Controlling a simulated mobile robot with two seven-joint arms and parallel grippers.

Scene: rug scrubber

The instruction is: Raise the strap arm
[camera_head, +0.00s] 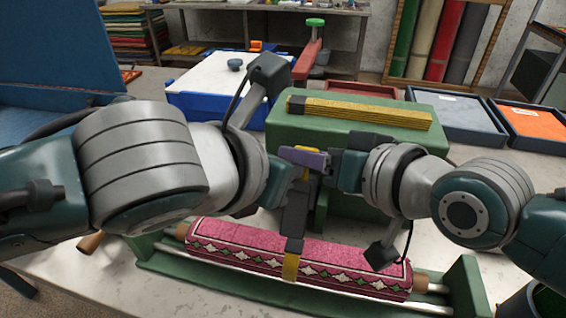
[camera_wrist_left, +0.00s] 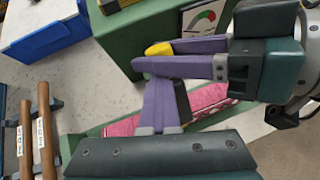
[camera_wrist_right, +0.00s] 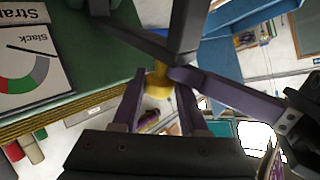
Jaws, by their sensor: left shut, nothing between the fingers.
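The strap arm (camera_head: 293,215) is a dark bar with a yellow tip (camera_head: 290,267), low across the pink patterned rug roll (camera_head: 225,245). A yellow grip shows near the top of the bar, also in the left wrist view (camera_wrist_left: 158,48). My right gripper (camera_head: 303,160) has its purple fingers (camera_wrist_right: 158,100) apart, one on each side of the yellow grip (camera_wrist_right: 158,80); whether they press on it cannot be told. My left gripper (camera_wrist_left: 165,85) is shut and empty, its fingertips close to the right gripper's. In the head view the left fingers are mostly hidden.
A green housing (camera_head: 405,128) with a gauge panel (camera_wrist_left: 205,17) stands right behind the grippers. A yellow bristle strip (camera_head: 365,113) lies on it. A red arm with a green knob (camera_head: 315,22) rises behind. A blue box (camera_head: 190,110) and trays (camera_head: 455,115) stand behind.

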